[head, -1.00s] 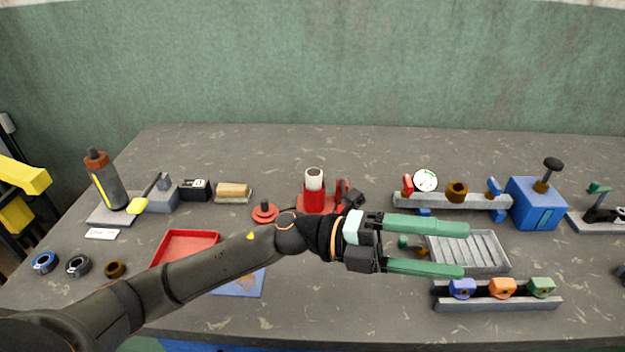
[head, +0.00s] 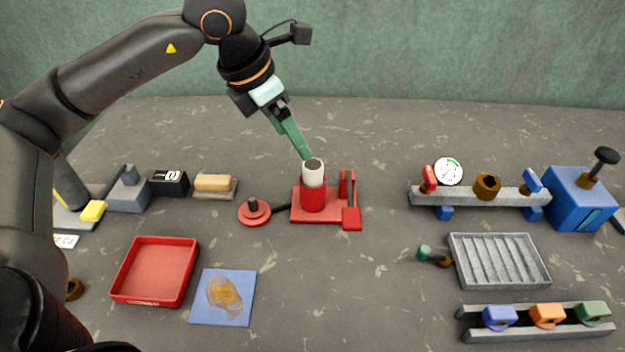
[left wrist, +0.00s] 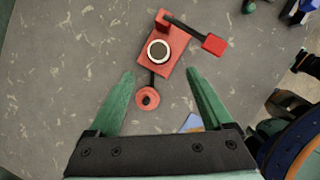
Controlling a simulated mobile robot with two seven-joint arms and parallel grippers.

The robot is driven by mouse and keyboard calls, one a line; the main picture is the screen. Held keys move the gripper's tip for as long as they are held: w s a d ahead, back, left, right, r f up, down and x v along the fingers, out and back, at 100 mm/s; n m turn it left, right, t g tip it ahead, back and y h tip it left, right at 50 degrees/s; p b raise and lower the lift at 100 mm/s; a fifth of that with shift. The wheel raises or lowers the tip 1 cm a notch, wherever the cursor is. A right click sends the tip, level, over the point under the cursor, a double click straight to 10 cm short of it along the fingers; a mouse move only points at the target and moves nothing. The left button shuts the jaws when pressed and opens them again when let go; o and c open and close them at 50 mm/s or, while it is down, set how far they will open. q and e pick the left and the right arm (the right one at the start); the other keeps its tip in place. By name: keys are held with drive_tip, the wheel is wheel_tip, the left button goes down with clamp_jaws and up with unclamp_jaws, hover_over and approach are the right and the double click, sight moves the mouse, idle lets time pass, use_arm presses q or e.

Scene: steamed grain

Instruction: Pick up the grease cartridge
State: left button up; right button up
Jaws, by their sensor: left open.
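A white cylinder with a dark round top, which looks like the grease cartridge (head: 313,174), stands upright in a red holder (head: 312,198) at the middle of the table. Its lower part is hidden in the holder. In the left wrist view the cartridge (left wrist: 159,50) is seen from above, beyond the fingertips and roughly between their lines. My left gripper (head: 306,153) is open and empty, with its green fingers pointing down at the cartridge top. In the left wrist view the gripper's fingers (left wrist: 160,73) are spread apart. I cannot tell the exact gap to the cartridge. My right gripper is not in view.
The holder has a red lever (head: 350,200) on its right and a round red cap (head: 254,210) on its left. A red tray (head: 155,272) and a stained blue cloth (head: 222,297) lie nearer. A gauge rail (head: 470,196) and a grey ribbed tray (head: 499,261) are at the right.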

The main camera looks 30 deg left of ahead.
sight(311, 165)
use_arm(q)
drive_tip(key=x, duration=0.5)
drive_tip(key=shift+d+f, duration=0.1)
drive_tip(key=shift+d, duration=0.05)
drive_tip(key=shift+w+p+x, duration=0.2)
drive_tip(key=shift+p+x, duration=0.05)
drive_tip(key=shift+x, duration=1.1)
drive_tip(key=shift+w+p+x, duration=0.2)
drive_tip(key=shift+x, duration=1.15)
drive_tip(key=shift+c, duration=0.2)
clamp_jaws()
